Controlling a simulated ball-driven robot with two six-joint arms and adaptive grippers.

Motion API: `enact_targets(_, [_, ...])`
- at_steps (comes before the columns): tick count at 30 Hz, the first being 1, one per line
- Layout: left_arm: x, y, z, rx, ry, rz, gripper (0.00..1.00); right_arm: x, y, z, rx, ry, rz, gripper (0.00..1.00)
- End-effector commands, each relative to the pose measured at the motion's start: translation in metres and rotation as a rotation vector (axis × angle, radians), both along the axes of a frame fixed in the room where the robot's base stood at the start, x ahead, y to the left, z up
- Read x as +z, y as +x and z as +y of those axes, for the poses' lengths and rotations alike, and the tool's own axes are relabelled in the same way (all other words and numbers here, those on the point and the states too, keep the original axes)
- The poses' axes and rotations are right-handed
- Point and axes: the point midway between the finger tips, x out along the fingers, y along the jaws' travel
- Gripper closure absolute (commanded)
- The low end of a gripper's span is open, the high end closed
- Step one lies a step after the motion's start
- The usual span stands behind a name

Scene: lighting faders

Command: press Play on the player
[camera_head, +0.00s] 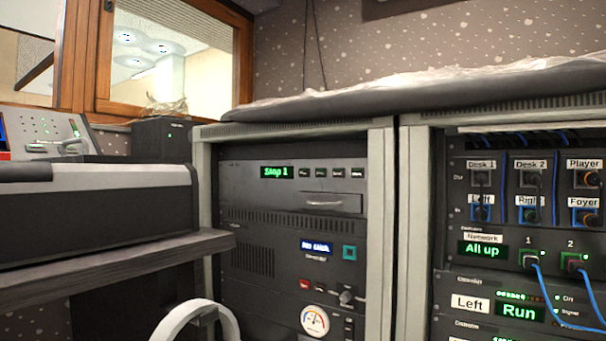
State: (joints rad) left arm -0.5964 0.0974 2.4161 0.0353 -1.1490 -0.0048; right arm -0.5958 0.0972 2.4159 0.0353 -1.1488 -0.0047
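The player (245,190) is the dark unit at the top of the left rack. Its green display (277,172) reads "Stop 1". A row of small dark buttons (321,172) sits right of the display; their labels are too small to read, so I cannot tell which is Play. Neither of my grippers is in view.
The right rack (412,230) holds patch sockets and blue cables. A desk (110,267) with equipment projects at left. The player's front is unobstructed.

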Motion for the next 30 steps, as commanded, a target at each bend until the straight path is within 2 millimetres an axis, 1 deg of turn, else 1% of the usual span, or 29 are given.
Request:
enact_targets(1, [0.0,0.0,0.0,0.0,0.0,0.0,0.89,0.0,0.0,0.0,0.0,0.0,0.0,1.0])
enact_targets(3, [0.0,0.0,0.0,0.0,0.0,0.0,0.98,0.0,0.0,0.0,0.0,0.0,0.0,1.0])
enact_targets(4, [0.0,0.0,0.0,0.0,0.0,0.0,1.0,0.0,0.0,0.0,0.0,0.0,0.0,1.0])
enact_targets(30, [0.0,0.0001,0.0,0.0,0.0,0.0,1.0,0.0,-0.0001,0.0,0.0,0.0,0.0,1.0])
